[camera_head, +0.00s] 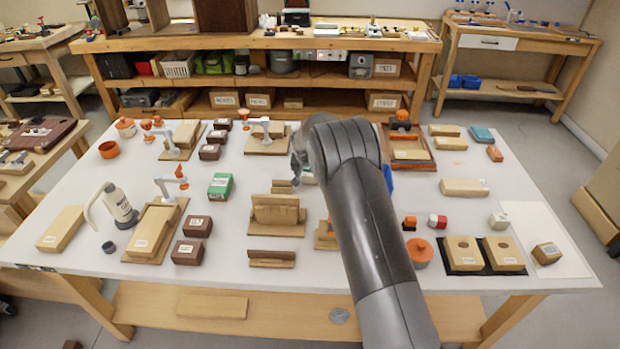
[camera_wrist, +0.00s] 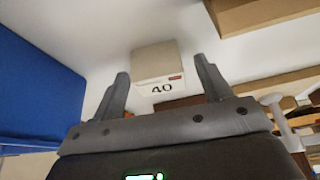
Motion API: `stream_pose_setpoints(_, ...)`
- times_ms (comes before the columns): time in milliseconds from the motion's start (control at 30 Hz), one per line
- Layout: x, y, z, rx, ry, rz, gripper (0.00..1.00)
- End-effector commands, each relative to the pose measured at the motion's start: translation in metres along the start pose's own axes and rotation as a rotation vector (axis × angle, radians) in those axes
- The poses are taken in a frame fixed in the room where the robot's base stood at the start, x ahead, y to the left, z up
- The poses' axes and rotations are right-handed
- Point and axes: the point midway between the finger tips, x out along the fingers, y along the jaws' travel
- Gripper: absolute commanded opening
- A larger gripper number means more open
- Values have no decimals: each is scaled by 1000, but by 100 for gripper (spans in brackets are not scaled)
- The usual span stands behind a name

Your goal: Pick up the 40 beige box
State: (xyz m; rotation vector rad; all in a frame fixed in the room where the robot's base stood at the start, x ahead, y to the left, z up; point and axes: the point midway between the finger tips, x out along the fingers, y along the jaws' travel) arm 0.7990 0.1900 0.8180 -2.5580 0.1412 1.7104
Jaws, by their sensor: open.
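The beige box marked "40" (camera_wrist: 155,60) is in the wrist view, near the middle, with its white label facing the camera. It rests on a pale surface. My gripper (camera_wrist: 161,70) is open, with one dark finger to the left of the box and one to the right in the picture. I see no clear contact between fingers and box. In the head view my arm blocks the middle of the table, and I cannot make out the box or the fingertips there.
In the wrist view a large blue object (camera_wrist: 35,80) stands at left and a brown wooden piece (camera_wrist: 265,12) at upper right. In the head view the white table (camera_head: 345,270) holds many boxes, wooden fixtures and an orange round container (camera_head: 420,251).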

Motion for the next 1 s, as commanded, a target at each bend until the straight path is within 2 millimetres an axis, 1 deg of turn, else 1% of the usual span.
stream_pose_setpoints(267, 2, 0, 0, 0, 1, 0, 70)
stream_pose_setpoints(867, 2, 0, 0, 0, 1, 0, 21)
stream_pose_setpoints(1000, 2, 0, -1, 0, 1, 0, 21)
